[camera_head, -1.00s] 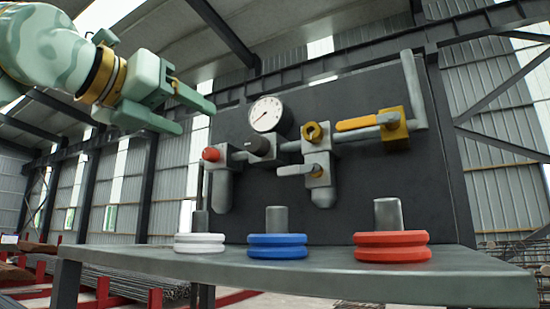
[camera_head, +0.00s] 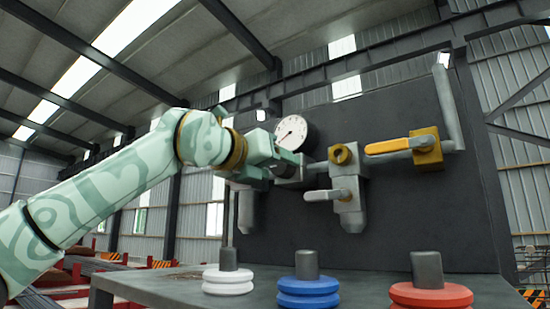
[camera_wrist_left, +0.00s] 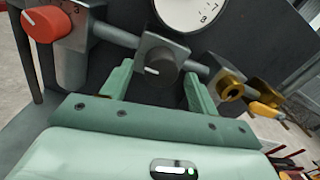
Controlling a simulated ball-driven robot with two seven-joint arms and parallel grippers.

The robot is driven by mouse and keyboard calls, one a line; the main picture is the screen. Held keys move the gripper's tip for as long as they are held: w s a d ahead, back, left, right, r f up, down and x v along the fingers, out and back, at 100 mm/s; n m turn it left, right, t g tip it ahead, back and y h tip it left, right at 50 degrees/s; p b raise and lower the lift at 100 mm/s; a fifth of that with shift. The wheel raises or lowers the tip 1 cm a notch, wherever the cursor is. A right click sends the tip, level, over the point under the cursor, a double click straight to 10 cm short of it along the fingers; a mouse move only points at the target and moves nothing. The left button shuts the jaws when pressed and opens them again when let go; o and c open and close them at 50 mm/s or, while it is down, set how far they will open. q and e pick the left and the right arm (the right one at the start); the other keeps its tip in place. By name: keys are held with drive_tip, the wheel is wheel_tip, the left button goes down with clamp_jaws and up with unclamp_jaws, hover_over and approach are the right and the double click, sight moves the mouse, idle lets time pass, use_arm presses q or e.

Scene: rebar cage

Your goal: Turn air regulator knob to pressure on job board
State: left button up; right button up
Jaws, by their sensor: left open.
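The air regulator knob (camera_wrist_left: 160,68) is dark grey with a white mark. In the left wrist view it sits on a grey block between my left gripper's two pale green fingers (camera_wrist_left: 158,84). The fingers are open, one on each side of it; contact cannot be told. In the head view my left gripper (camera_head: 290,168) is at the pipe assembly and covers much of the regulator. The white pressure gauge (camera_head: 291,132) shows just above it; its reading is too small to tell. It is partly cut off in the wrist view (camera_wrist_left: 190,12). No job board is recognisable. My right gripper is out of view.
A red knob (camera_wrist_left: 47,23) lies left of the regulator. A brass fitting (camera_head: 341,154), a grey lever valve (camera_head: 345,195) and a yellow-handled valve (camera_head: 400,146) lie right. White (camera_head: 228,282), blue (camera_head: 308,292) and red (camera_head: 431,295) rings stand on the bench (camera_head: 150,286) below.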

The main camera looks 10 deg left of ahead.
use_arm(q)
drive_tip(key=shift+w+d+f, duration=0.1)
drive_tip(key=shift+w+d, duration=0.05)
drive_tip(key=shift+w, duration=0.2)
drive_tip(key=c, duration=1)
